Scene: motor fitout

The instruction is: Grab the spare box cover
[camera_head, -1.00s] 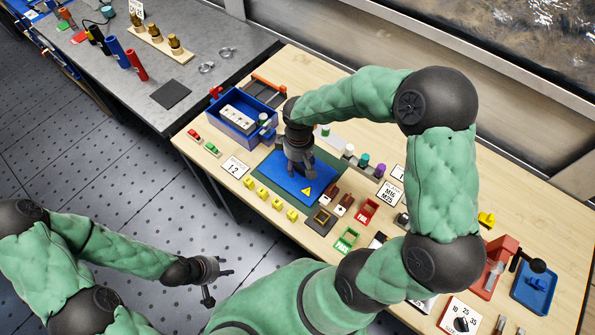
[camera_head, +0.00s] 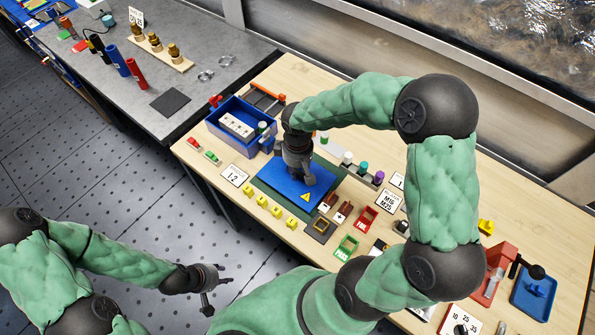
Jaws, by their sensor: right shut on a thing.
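The blue box cover (camera_head: 290,190), a flat plate with a yellow warning triangle, lies over a dark green mat (camera_head: 269,196) on the wooden table. My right gripper (camera_head: 305,181) reaches down from above and is shut on the cover near its middle. The fingers and wrist hide part of the plate, and I cannot tell whether it is clear of the mat. A blue open box (camera_head: 222,139) with a white block inside stands left of the cover. My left gripper (camera_head: 216,294) is open and empty, over the floor in front of the table.
Several yellow pieces (camera_head: 262,201) line the mat's front side. Red (camera_head: 366,217) and green (camera_head: 347,247) trays stand to the right. Small capped cylinders (camera_head: 362,168) stand behind. A grey bench (camera_head: 190,95) with colored cylinders is at the back left.

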